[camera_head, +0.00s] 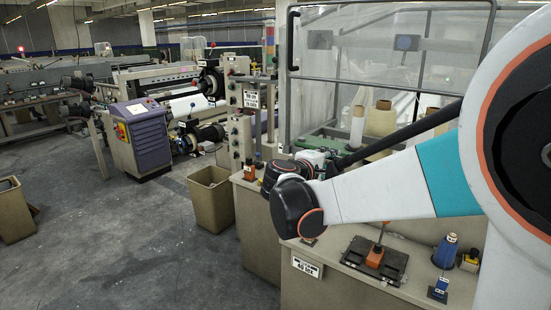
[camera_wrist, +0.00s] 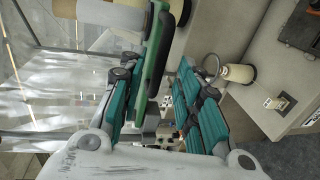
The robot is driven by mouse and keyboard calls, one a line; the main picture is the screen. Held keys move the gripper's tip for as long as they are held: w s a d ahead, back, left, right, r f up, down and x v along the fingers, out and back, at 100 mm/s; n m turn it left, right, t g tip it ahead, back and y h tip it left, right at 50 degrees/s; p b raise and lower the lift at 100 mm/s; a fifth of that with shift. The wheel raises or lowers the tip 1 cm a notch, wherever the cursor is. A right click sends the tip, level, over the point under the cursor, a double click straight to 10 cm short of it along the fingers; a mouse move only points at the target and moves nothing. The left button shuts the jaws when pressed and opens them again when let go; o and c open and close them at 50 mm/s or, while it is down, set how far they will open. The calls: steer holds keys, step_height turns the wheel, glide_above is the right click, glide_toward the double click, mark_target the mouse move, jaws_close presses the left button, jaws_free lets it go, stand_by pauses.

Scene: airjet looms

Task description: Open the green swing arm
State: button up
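The green swing arm (camera_wrist: 157,62) is a green bar that runs slantwise at the top middle of the wrist view, beside pale yarn cones (camera_wrist: 105,12). In the head view, a green frame (camera_head: 330,136) shows behind my arm, below the white and tan cones. My gripper (camera_wrist: 165,85) has teal fingers spread apart, with a gap between them. The green bar lies close to the left finger and the gap; I cannot tell whether they touch. In the head view my gripper is mostly hidden behind my wrist.
The grey bench (camera_head: 340,285) holds a black plate with an orange part (camera_head: 375,256) and a blue cone (camera_head: 447,250). A tan bin (camera_head: 210,195) stands left; the floor (camera_head: 110,250) there is clear.

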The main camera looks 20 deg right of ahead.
steer(key=shift+x, duration=2.1)
steer(key=shift+s, duration=0.1)
jaws_close()
